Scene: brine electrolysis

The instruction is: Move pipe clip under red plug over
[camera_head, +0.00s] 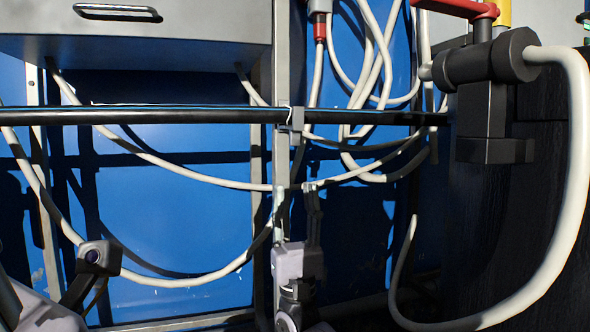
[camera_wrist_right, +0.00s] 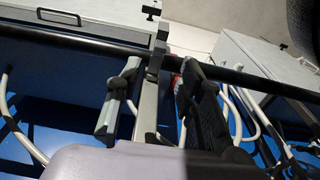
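A small grey pipe clip (camera_head: 297,118) sits on the black horizontal pipe (camera_head: 180,116), in front of a vertical metal post. A red plug (camera_head: 320,25) on a white cable hangs above the pipe, slightly right of the clip. My right gripper (camera_head: 298,198) is below the clip, fingers pointing up. In the right wrist view its fingers (camera_wrist_right: 160,75) are spread and empty, with the clip (camera_wrist_right: 154,66) and post seen between them; I cannot tell any contact. My left arm shows at lower left; its fingertips are not clearly visible.
White cables (camera_head: 160,165) loop below the pipe and behind my right gripper. A grey cabinet (camera_head: 140,40) is at upper left. A black fitting (camera_head: 485,65) with a red handle (camera_head: 458,8) and thick white hose (camera_head: 578,150) stands at right.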

